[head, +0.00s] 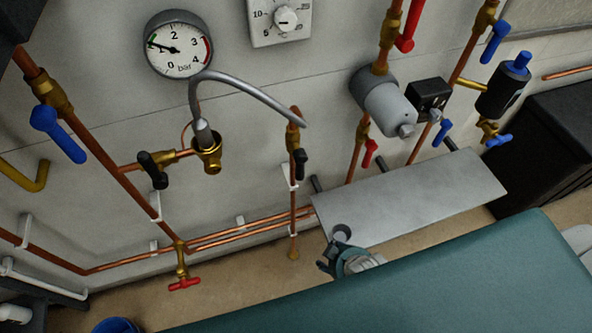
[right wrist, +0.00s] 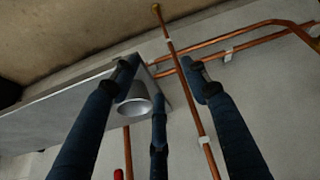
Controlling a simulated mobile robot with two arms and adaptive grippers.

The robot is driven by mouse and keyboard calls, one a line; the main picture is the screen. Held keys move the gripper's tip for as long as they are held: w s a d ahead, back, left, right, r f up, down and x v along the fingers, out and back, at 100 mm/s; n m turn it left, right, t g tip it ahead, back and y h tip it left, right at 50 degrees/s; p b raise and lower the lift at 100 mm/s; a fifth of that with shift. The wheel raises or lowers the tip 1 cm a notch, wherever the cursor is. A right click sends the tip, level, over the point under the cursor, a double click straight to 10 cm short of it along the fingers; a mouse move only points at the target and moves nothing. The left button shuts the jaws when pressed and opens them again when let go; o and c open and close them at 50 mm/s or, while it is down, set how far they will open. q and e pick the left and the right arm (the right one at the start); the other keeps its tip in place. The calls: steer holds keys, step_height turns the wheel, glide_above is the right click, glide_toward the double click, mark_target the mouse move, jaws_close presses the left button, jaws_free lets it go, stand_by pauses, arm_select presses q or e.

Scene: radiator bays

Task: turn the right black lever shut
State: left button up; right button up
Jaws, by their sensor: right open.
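The right black lever (head: 300,163) hangs beside its vertical copper pipe, below a brass valve body (head: 293,137), in the head view. It looks roughly in line with the pipe. My right gripper (head: 328,258) is below and to the right of it, apart from it, near the front edge of the metal shelf. In the right wrist view my right gripper (right wrist: 160,70) is open, with nothing between its fingers. The vertical pipe (right wrist: 183,83) runs past the fingers there; the black lever cannot be made out. My left gripper is not in view.
The grey shelf (head: 420,195) lies right of the lever, with a round grey cup-like thing (head: 341,232) at its near left corner. Another black lever (head: 152,170) is farther left, and a grey hose (head: 245,83) arches above. Horizontal copper pipes (head: 250,226) run low along the wall.

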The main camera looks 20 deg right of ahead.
steer(key=w+r+t+y, duration=0.1)
steer(key=w+r+t, duration=0.2)
steer(key=w, duration=0.2)
steer(key=t+y, duration=0.2)
steer(key=t, duration=0.7)
glide_toward(302, 170)
step_height(302, 170, down, 2)
steer(key=x, duration=0.3)
steer(key=p+x, duration=0.1)
steer(key=x, duration=0.3)
steer(key=p+x, duration=0.1)
steer(key=x, duration=0.3)
steer(key=shift+w+d, duration=0.15)
steer(key=shift+d, duration=0.2)
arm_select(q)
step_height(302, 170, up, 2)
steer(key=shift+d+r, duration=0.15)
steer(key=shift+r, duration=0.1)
arm_select(e)
jaws_close()
